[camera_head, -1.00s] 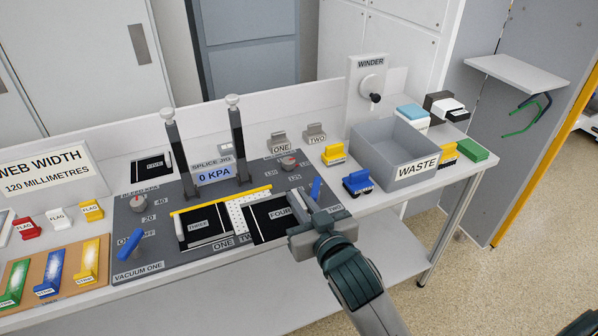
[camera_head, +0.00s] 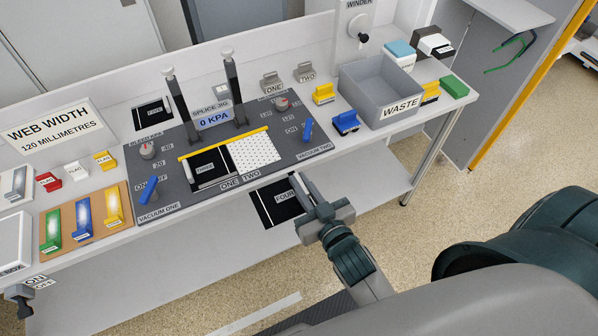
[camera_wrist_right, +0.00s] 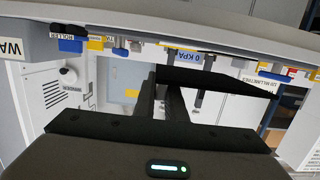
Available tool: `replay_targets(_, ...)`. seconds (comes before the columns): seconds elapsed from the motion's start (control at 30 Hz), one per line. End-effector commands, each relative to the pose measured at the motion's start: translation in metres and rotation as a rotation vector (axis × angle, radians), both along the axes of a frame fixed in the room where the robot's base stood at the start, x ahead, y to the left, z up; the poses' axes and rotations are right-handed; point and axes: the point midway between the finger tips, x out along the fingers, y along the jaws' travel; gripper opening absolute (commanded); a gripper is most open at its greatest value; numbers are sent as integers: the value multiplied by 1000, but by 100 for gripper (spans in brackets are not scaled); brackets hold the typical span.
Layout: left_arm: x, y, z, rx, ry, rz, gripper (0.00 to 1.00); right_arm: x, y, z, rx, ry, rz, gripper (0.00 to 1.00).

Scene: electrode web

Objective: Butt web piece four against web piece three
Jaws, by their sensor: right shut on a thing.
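Web piece four (camera_head: 275,203), a black sheet with a white label, is held by my right gripper (camera_head: 306,205). It is in front of the bench's front edge, clear of the splice jig (camera_head: 180,180). In the right wrist view the piece (camera_wrist_right: 218,80) is a dark slab beyond the fingers (camera_wrist_right: 162,100). Web piece three (camera_head: 208,173) lies on the jig's left part, below the yellow bar (camera_head: 222,144). The white perforated plate (camera_head: 255,151) to its right is bare. Pieces three and four are well apart. My left gripper is not in view.
A grey waste bin (camera_head: 378,92) and a blue block (camera_head: 345,122) stand to the right. Piece five (camera_head: 153,113) lies at the back left. Floor is free before the bench.

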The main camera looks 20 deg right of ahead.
Motion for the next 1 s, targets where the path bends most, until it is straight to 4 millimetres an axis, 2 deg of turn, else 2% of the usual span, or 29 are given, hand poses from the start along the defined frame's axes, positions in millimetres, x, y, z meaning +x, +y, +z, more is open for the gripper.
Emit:
replay_targets(0.57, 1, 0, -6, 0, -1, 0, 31, 6, 0, -6, 0, 0, 0, 0)
replay_targets(1.0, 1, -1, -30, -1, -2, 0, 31, 32, 1, -25, 0, -1, 0, 0)
